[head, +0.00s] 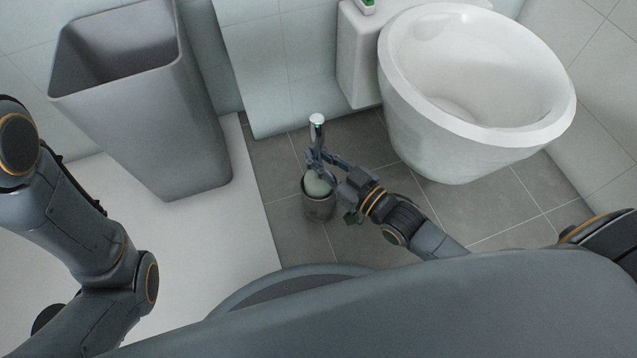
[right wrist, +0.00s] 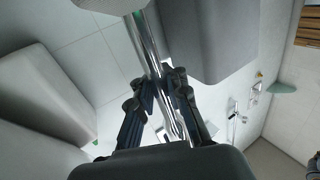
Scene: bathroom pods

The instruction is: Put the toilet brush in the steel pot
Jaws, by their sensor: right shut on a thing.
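The toilet brush has a shiny steel handle (head: 317,128) and a pale, rounded head (head: 318,186). It stands nearly upright. My right gripper (head: 318,160) is shut on the handle. The steel pot (head: 319,208) is a small dark metal cylinder on the floor below it. The brush head shows at the pot's mouth and covers much of the opening; how deep it sits inside I cannot tell. In the right wrist view the handle (right wrist: 152,50) runs between the fingers of my right gripper (right wrist: 160,85). My left arm shows at the left of the head view, its gripper out of sight.
A tall grey bin (head: 145,110) stands to the left on a white floor panel (head: 235,225). A white toilet (head: 440,135) stands to the right of the pot. The tiled floor (head: 275,170) around the pot is clear.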

